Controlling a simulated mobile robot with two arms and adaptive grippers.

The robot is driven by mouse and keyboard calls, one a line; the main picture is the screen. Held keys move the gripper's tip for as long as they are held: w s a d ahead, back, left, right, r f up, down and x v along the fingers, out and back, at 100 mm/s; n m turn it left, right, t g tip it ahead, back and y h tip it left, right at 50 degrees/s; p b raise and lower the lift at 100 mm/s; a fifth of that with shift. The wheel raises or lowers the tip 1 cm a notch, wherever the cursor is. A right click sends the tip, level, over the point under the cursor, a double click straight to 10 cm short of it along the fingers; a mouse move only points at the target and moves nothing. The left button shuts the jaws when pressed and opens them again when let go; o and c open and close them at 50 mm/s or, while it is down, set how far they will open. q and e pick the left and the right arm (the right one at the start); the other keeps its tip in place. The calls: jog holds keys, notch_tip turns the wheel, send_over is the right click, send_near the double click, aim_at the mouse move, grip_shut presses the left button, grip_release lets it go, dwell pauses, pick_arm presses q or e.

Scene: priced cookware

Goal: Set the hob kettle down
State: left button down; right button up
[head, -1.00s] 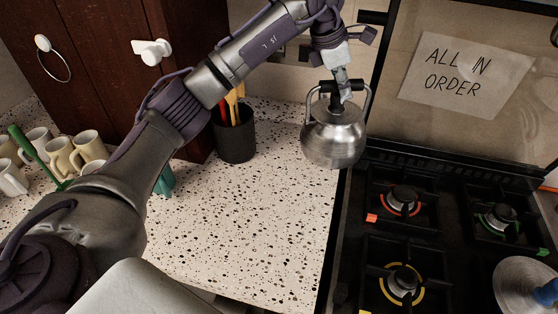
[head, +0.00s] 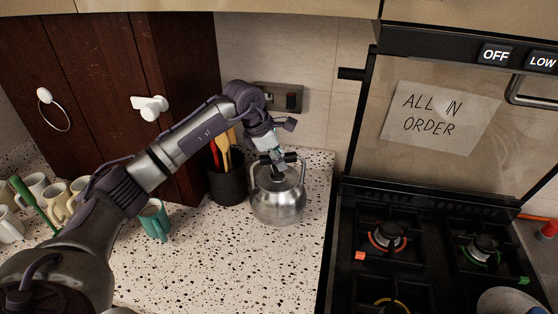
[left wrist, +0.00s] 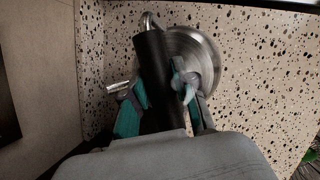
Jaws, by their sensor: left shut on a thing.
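The hob kettle (head: 278,204) is a round, brushed-steel kettle with a dark handle. In the head view it is upright at the counter (head: 240,265), just right of the dark utensil pot. I cannot tell whether its base touches the counter. My left gripper (head: 277,160) comes from above and is shut on the kettle's handle. In the left wrist view the teal fingers (left wrist: 158,96) are on either side of the black handle, with the steel body (left wrist: 203,48) partly hidden behind them. My right gripper is not in view.
The dark utensil pot (head: 228,186) stands close left of the kettle. A teal mug (head: 155,221) and several cream mugs (head: 58,200) are farther left. The black hob (head: 430,265) lies to the right. The speckled counter in front of the kettle is clear.

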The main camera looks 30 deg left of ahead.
pick_arm(q)
jog(key=shift+w+f+p, duration=0.1)
jog(key=shift+f+p, duration=0.2)
jog(key=shift+f, duration=0.6)
jog(key=c, duration=1.2)
grip_release()
jog(key=shift+f, duration=0.2)
jog(key=shift+o, duration=1.4)
jog(key=shift+s+r, duration=0.1)
jog(key=shift+s, duration=0.1)
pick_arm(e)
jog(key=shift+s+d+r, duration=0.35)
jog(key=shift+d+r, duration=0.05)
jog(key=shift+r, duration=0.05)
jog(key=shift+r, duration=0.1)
